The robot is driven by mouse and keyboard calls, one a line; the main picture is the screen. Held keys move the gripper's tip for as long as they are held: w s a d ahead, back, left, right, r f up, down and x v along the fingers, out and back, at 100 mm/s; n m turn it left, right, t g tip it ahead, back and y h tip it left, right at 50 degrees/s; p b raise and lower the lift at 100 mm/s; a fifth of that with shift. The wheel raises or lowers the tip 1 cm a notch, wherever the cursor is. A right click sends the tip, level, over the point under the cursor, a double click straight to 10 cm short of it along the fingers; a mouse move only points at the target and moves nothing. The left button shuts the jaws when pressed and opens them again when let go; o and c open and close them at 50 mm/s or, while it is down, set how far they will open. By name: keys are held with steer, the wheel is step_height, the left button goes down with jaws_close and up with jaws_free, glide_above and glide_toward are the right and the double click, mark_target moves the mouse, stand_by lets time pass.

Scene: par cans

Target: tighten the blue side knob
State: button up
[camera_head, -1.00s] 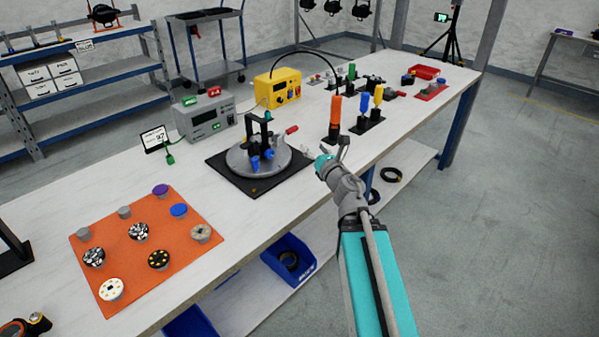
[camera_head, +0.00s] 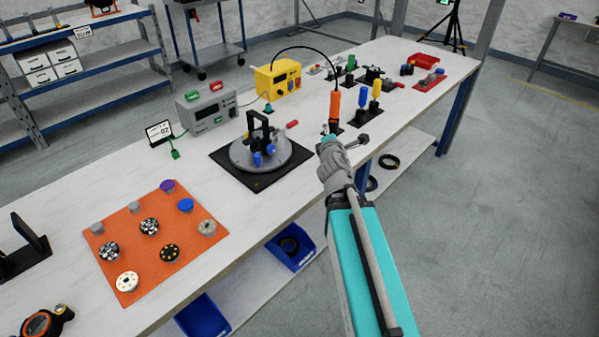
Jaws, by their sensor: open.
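Blue knobs show low on the near side of the black yoke (camera_head: 258,122), on a round grey plate. One blue knob (camera_head: 257,159) is at the front, and another blue knob (camera_head: 270,148) is just right of it. The plate sits on a black square base (camera_head: 258,184) on the bench. My gripper (camera_head: 343,141) is open, to the right of the base near the bench's front edge, apart from the knobs. Its fingers are small and partly hidden by my wrist.
Upright orange (camera_head: 335,104), yellow and blue-handled tools stand behind my gripper. A grey meter box (camera_head: 207,112) and a yellow box (camera_head: 278,80) stand behind the fixture. An orange mat (camera_head: 134,262) with several round pieces lies left. Bare bench lies between mat and base.

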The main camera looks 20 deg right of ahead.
steer(key=s+a+m+g+y+p, duration=0.5)
steer(key=s+a+m+g+p, duration=0.9)
steer(key=m, duration=0.5)
steer(key=shift+s+a+r+g+p, duration=0.15)
steer(key=shift+s+g+p, duration=0.95)
steer(key=shift+s+p, duration=0.3)
steer(key=shift+c, duration=1.1)
